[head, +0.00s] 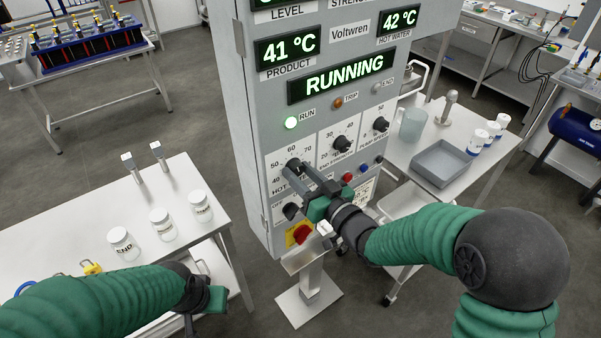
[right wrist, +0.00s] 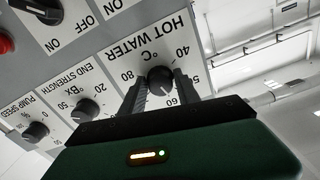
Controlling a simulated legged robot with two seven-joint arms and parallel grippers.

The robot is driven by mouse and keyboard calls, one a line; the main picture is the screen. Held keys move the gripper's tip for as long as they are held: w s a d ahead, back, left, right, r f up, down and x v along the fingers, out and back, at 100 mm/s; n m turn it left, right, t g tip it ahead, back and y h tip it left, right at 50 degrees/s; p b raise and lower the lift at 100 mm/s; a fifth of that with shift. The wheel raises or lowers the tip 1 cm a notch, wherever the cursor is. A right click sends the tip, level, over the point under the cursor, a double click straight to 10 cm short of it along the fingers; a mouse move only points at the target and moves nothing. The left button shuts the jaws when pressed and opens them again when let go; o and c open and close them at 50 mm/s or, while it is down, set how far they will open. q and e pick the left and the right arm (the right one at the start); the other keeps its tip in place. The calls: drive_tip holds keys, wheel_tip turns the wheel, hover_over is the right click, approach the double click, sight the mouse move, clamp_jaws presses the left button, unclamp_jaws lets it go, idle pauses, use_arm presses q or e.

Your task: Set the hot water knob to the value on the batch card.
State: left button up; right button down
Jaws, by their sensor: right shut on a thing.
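The hot water knob (head: 293,164) is a black dial on the grey cabinet's white scale plate, marked in °C. My right gripper (head: 305,172) is shut on it. In the right wrist view the two fingers (right wrist: 161,92) stand on either side of the black knob (right wrist: 160,77), with 40, 50, 60 and 80 legible around it. The knob's pointer is not clear. The hot water display (head: 400,20) reads 42 °C. I cannot identify a batch card with readable text. My left gripper (head: 205,300) is low over the left table's edge, its fingers unclear.
The end strength knob (head: 341,143) and pump speed knob (head: 381,124) sit close to the right. A black switch (head: 291,211) and a red switch on yellow (head: 302,233) lie below. The status display (head: 342,78) reads RUNNING. Jars (head: 162,224) stand on the left table.

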drive_tip(key=shift+m+p, duration=0.35)
drive_tip(key=shift+m, duration=1.35)
drive_tip(key=shift+r, duration=0.1)
drive_tip(key=c, duration=1.2)
unclamp_jaws()
drive_tip(key=o, duration=0.3)
drive_tip(key=shift+w, duration=0.1)
drive_tip(key=shift+d, duration=0.1)
